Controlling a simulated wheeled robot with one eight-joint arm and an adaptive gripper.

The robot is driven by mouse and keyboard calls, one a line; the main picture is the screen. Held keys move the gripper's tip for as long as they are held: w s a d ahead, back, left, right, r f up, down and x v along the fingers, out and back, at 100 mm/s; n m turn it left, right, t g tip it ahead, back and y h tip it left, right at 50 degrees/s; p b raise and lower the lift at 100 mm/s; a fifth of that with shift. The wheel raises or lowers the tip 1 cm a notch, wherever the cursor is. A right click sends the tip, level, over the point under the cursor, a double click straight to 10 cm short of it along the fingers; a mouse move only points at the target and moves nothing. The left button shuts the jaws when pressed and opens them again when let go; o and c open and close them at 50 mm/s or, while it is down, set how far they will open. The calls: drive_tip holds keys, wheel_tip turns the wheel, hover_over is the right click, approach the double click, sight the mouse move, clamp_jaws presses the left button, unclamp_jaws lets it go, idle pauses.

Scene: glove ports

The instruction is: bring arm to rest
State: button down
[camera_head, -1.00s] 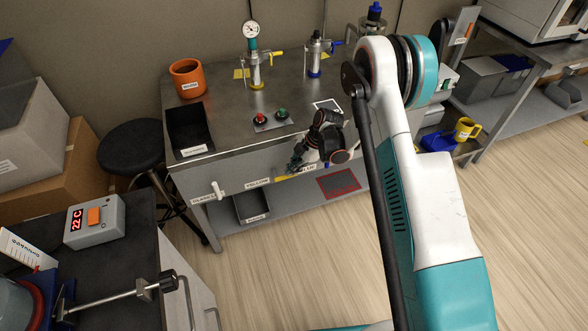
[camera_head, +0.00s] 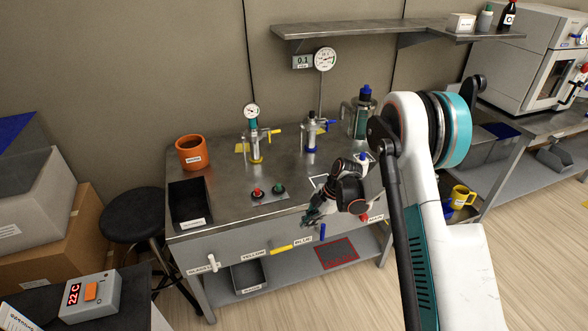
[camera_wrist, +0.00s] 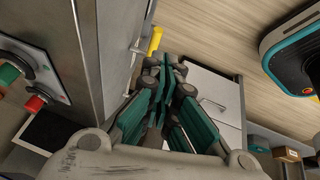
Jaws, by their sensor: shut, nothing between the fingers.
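My arm with teal and white links stands at the right of the head view. My gripper (camera_head: 311,217) is shut and empty, at the front edge of the steel bench (camera_head: 226,214), pointing down and left. In the wrist view my gripper (camera_wrist: 165,95) shows its green fingers close together. The bench front and a yellow handle (camera_wrist: 155,42) lie beside the fingers there. In the head view the yellow handle (camera_head: 282,249) and a blue handle (camera_head: 322,231) are on the bench front, just below my gripper. I cannot tell whether the gripper touches the bench.
On the bench stand an orange pot (camera_head: 191,154), a black tray (camera_head: 189,204), a button panel (camera_head: 269,194) and metal valve cylinders (camera_head: 311,136). A white handle (camera_head: 212,262) sticks out at the front left. A stool (camera_head: 133,214) stands left. Open floor lies front right.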

drive_tip(key=s+d+r+m+t+h, duration=0.15)
drive_tip(key=s+r+m, duration=0.35)
drive_tip(key=r, duration=0.8)
drive_tip(key=s+d+r+m+t+h, duration=0.1)
drive_tip(key=s+d+r+m+t, duration=0.3)
drive_tip(key=r, duration=0.9)
drive_tip(key=s+d+r+m, duration=0.1)
drive_tip(key=s+m, duration=0.3)
drive_tip(key=s, duration=0.4)
drive_tip(key=s+d+r+m+t+h, duration=0.1)
drive_tip(key=s+d+r+m, duration=0.1)
drive_tip(key=s+m, duration=0.3)
drive_tip(key=s+d+r+m+h, duration=0.1)
drive_tip(key=s+r+m, duration=0.3)
drive_tip(key=s, duration=0.7)
drive_tip(key=shift+d, duration=0.3)
drive_tip(key=shift+t+h, duration=0.25)
idle(2.5)
